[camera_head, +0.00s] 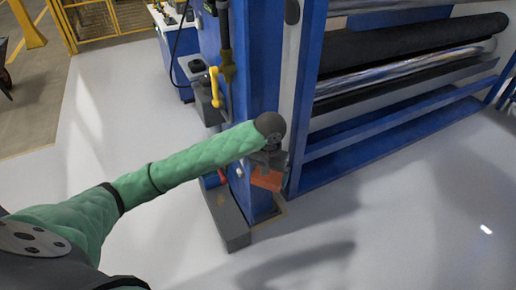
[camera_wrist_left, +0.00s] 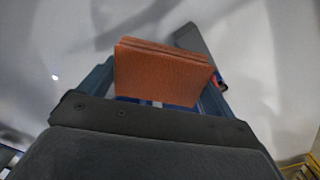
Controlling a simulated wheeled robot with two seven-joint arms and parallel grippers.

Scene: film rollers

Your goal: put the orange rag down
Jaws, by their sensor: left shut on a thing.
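The orange rag (camera_head: 267,180) is a small folded block in the head view, just below my left gripper (camera_head: 268,164) at the end of the green-sleeved arm. The rag also shows in the left wrist view (camera_wrist_left: 160,72), spanning the front of the gripper (camera_wrist_left: 158,103). The gripper is shut on the rag and holds it in front of the blue machine post, above the floor. My right gripper is in neither view.
A blue machine frame (camera_head: 292,120) with dark and shiny film rollers (camera_head: 405,68) stands at the right. A grey box-like base (camera_head: 227,218) sits on the floor at the post's foot. A yellow handle (camera_head: 214,88) is on the post's left. Open pale floor (camera_head: 350,240) lies in front.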

